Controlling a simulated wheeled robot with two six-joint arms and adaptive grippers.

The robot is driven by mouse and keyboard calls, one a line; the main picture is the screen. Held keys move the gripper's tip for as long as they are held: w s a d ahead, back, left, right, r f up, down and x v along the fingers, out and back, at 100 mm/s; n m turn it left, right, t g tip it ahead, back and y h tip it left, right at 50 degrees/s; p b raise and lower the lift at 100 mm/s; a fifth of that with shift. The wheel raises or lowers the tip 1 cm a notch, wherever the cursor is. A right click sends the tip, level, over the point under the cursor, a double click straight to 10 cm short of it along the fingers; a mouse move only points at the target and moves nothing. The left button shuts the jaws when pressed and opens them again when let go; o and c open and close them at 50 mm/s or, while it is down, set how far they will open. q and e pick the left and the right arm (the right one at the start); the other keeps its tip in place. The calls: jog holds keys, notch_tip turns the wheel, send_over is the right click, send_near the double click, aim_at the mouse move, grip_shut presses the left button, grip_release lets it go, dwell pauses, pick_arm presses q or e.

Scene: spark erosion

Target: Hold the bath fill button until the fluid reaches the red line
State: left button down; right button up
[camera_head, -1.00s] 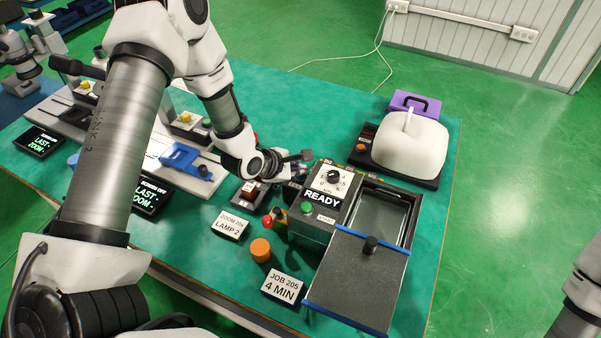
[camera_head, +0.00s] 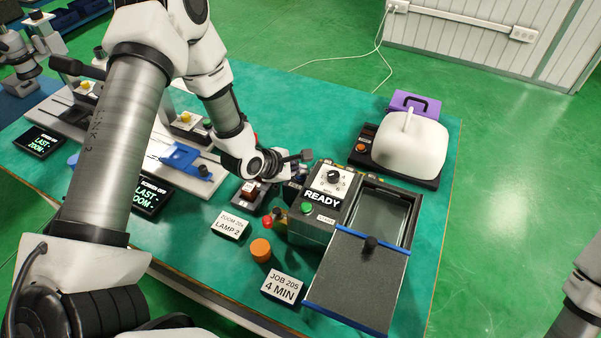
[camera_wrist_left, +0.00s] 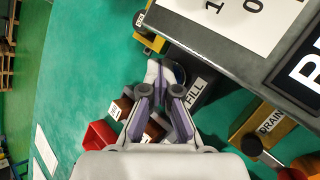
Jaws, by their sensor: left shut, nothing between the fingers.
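My left gripper (camera_head: 296,168) is at the back left corner of the bath machine (camera_head: 312,232). In the left wrist view my left gripper (camera_wrist_left: 160,72) is shut and empty, its fingertips close together over a dark round part beside the FILL label (camera_wrist_left: 194,92). The fingers partly cover that part, so I cannot tell whether they touch or press it. The bath (camera_head: 408,204) is an open-topped tank with grey inside; I cannot make out a fluid level or a red line. Its display (camera_head: 322,198) reads READY. My right gripper is out of view.
A dark panel with blue edges (camera_head: 350,285) covers the tank's front. A DRAIN label (camera_wrist_left: 271,121) sits right of the fingers. A red bin-like piece (camera_wrist_left: 100,134) lies at lower left.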

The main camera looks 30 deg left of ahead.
pick_arm(q)
jog(key=shift+r+p, duration=0.45)
jog(key=shift+r, duration=0.35)
notch_tip(320, 180, up, 5)
jog(key=p, duration=0.3)
jog(key=shift+p, duration=0.3)
